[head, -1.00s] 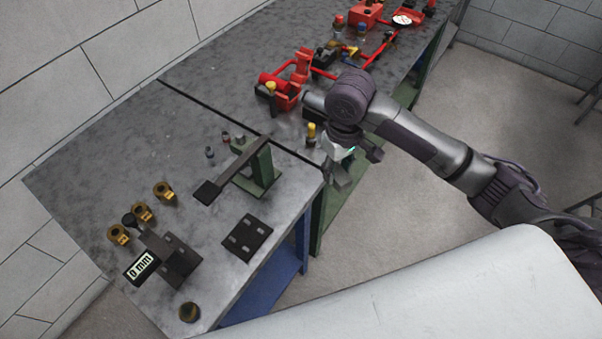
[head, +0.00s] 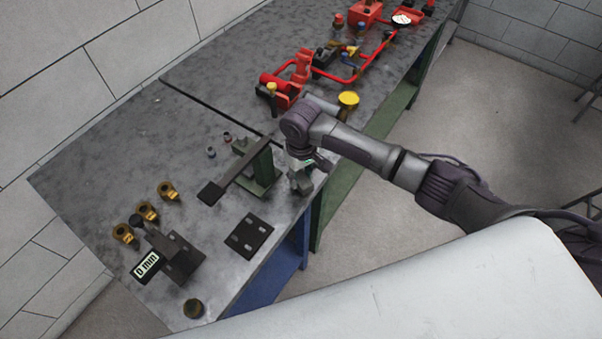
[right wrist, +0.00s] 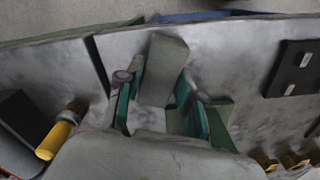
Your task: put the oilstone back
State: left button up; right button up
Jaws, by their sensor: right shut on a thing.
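The oilstone (right wrist: 165,62) is a grey-green block. In the right wrist view it lies between the two fingers of my right gripper (right wrist: 158,90), which is shut on it. In the head view the right gripper (head: 303,174) is over the front edge of the bench, just right of a green stand (head: 263,168). The stand carries a dark bar (head: 232,172) with a black end. I cannot tell whether the oilstone touches the bench. My left gripper is out of view.
A black slotted plate (head: 249,236) lies near the front edge. Red fixtures (head: 280,90) and a yellow-topped piece (head: 348,99) stand on the far bench.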

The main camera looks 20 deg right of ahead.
aim_at(301, 178)
jog(key=shift+f, duration=0.1)
jog(key=o, duration=1.1)
notch_tip(301, 178, up, 12)
jog(key=shift+r+b, duration=0.15)
jog(key=shift+b, duration=0.6)
